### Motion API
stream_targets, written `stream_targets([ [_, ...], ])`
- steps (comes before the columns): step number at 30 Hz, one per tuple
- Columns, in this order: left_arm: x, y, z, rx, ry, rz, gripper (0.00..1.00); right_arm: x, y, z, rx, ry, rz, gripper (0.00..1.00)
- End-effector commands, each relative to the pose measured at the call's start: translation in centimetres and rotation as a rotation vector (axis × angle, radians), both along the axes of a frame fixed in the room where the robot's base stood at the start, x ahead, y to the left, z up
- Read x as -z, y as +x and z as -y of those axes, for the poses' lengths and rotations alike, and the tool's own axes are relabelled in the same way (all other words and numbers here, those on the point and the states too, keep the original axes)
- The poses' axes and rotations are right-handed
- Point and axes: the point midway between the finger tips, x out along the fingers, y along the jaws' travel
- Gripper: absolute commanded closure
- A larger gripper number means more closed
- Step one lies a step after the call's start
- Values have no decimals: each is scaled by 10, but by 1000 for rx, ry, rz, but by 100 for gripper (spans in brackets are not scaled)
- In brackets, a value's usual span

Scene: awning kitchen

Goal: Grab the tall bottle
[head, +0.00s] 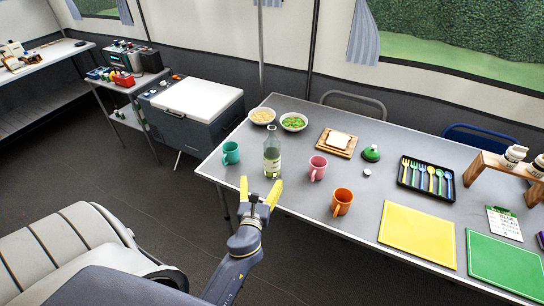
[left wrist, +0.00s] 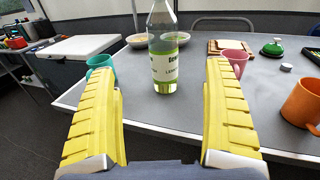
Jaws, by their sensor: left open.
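The tall bottle (head: 272,158) is clear glass with a pale green label and stands upright near the table's front left edge. In the left wrist view the bottle (left wrist: 164,55) stands ahead, roughly centred between the yellow fingers, its top cut off by the frame. My left gripper (head: 259,192) is open just in front of the bottle, at the table's front edge. In the left wrist view its fingers (left wrist: 164,105) are spread wide with nothing between them; the bottle appears beyond the fingertips. My right gripper does not show.
On the grey table (head: 300,193), a teal mug (head: 231,153) is left of the bottle and a pink mug (head: 318,168) right. An orange mug (head: 342,202) is nearer the front. Two bowls (head: 293,122) stand behind. A yellow mat (head: 418,234) lies to the right.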

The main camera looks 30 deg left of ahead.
Motion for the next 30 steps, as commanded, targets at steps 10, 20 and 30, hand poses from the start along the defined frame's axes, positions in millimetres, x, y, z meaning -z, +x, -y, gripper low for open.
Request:
stream_targets([
  [10,0,38,-16,1,30,-12,15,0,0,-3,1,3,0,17],
  [20,0,90,-37,0,27,-13,15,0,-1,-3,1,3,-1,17],
  [30,1,113,-47,1,27,-14,15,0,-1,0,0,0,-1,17],
])
